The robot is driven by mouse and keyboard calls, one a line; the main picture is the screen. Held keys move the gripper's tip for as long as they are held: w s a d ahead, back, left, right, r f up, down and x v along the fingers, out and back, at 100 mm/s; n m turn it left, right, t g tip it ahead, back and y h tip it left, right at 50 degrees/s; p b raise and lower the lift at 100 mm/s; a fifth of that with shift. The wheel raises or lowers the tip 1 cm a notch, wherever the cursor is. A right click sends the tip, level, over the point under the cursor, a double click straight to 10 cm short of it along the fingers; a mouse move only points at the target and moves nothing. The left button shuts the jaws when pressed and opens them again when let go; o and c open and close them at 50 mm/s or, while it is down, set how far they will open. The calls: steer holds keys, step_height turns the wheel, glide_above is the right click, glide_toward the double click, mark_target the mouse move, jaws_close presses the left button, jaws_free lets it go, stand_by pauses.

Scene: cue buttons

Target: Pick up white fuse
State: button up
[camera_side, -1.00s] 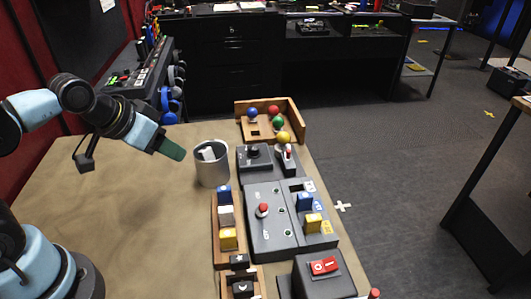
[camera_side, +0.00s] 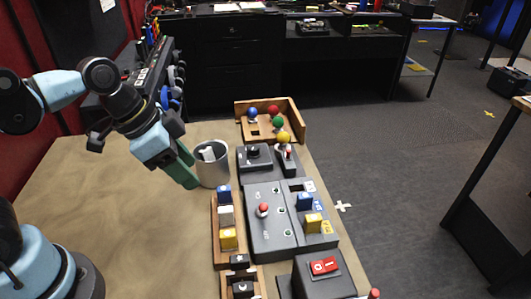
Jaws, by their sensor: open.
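My gripper (camera_side: 188,178) has green fingers pointing down and to the right. It is in the air, up and left of the rack and beside the grey cup, apart from the white fuse. The fingers overlap from this side, and nothing shows between them.
A grey cup (camera_side: 212,172) with something white inside stands close to my fingers. A grey panel (camera_side: 268,235) with a red-topped lever and blue and yellow fuses lies right of the rack. A wooden tray (camera_side: 297,118) with coloured balls is behind. The table's left (camera_side: 110,215) is clear.

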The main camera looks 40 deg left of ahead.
mark_target(223, 209)
steer(key=shift+m+g+h, duration=0.3)
steer(key=shift+m+g, duration=0.1)
steer(key=shift+m, duration=0.5)
steer(key=shift+w+d+f, duration=0.2)
steer(key=shift+d+f, duration=0.4)
steer(key=shift+f, duration=0.45)
steer(key=shift+w+d+f, duration=0.25)
steer(key=shift+d+f, duration=0.4)
steer(key=shift+f, duration=0.35)
steer(key=shift+w+d+f, duration=0.2)
steer(key=shift+d+f, duration=0.4)
steer(key=shift+f, duration=0.45)
steer(key=shift+w+d+f, duration=0.25)
steer(key=shift+d+f, duration=0.25)
steer(key=shift+f, duration=0.2)
steer(key=shift+w+d+f, duration=0.25)
steer(key=shift+d+f, duration=0.2)
steer(key=shift+f, duration=0.25)
steer(key=shift+x, duration=0.9)
jaws_close()
